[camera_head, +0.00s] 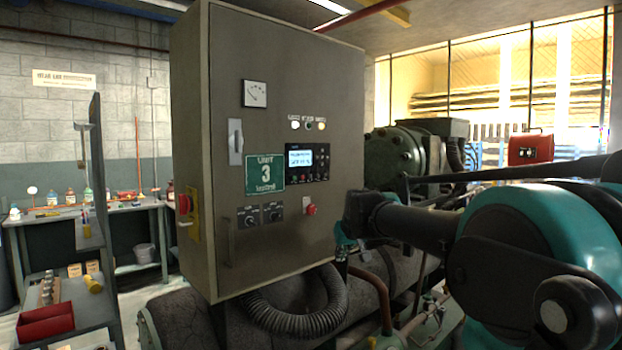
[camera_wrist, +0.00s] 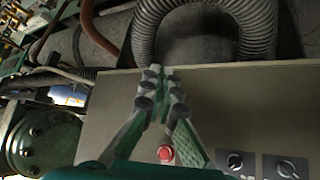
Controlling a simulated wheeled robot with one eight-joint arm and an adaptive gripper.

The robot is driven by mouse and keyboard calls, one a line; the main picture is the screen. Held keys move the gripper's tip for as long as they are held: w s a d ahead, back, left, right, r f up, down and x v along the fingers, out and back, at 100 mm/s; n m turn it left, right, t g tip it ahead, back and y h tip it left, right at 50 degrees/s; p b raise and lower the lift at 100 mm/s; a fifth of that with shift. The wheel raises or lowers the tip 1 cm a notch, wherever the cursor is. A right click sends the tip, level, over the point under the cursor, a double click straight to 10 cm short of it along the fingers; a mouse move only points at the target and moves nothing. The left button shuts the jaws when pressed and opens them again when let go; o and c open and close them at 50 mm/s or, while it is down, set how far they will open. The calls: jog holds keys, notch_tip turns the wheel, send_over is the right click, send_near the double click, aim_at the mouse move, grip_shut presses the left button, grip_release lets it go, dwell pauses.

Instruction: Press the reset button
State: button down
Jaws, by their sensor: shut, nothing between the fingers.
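A grey control cabinet (camera_head: 340,90) stands in the middle of the head view. A red button (camera_head: 311,209) sits low on the right of its door; no readable label says reset. It also shows in the wrist view (camera_wrist: 165,154), between the lower parts of my fingers. A controller panel (camera_head: 307,163) with a lit screen and small buttons is higher on the door. My gripper (camera_wrist: 161,78) is shut and empty, its tips near the cabinet's bottom edge in the wrist view. In the head view my gripper (camera_head: 344,238) is partly hidden, right beside the cabinet's right edge.
Two black rotary knobs (camera_head: 260,216) are left of the red button. A red switch handle (camera_head: 184,204) is on the cabinet's left side. A corrugated hose (camera_head: 300,318) loops below. Compressor machinery (camera_head: 394,152) and pipes stand behind, right. A shelf with a red tray (camera_head: 46,320) is at left.

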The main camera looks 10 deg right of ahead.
aim_at(310, 176)
jog(key=w+r+t, duration=0.1)
jog(key=w+r, duration=0.3)
jog(key=r, duration=0.7)
jog(key=w+r+t, duration=0.1)
jog(key=w+r, duration=0.3)
jog(key=r, duration=0.6)
jog(key=shift+w+r+t, duration=0.25)
jog(key=shift+r+t, duration=0.05)
jog(key=shift+r, duration=0.1)
jog(key=shift+w+a, duration=0.85)
jog(key=shift+w, duration=0.35)
jog(key=shift+w+a, duration=0.9)
jog(key=shift+w, duration=0.3)
jog(key=shift+w+a, duration=0.85)
jog(key=shift+w, duration=0.35)
jog(key=shift+w+a, duration=0.1)
jog(key=shift+w+a, duration=0.15)
jog(key=shift+w, duration=0.05)
jog(key=shift+w+a, duration=0.2)
jog(key=shift+w, duration=0.1)
jog(key=shift+s+d, duration=0.1)
jog(key=shift+s, duration=0.05)
jog(key=shift+s+d, duration=0.35)
jog(key=shift+s, duration=0.15)
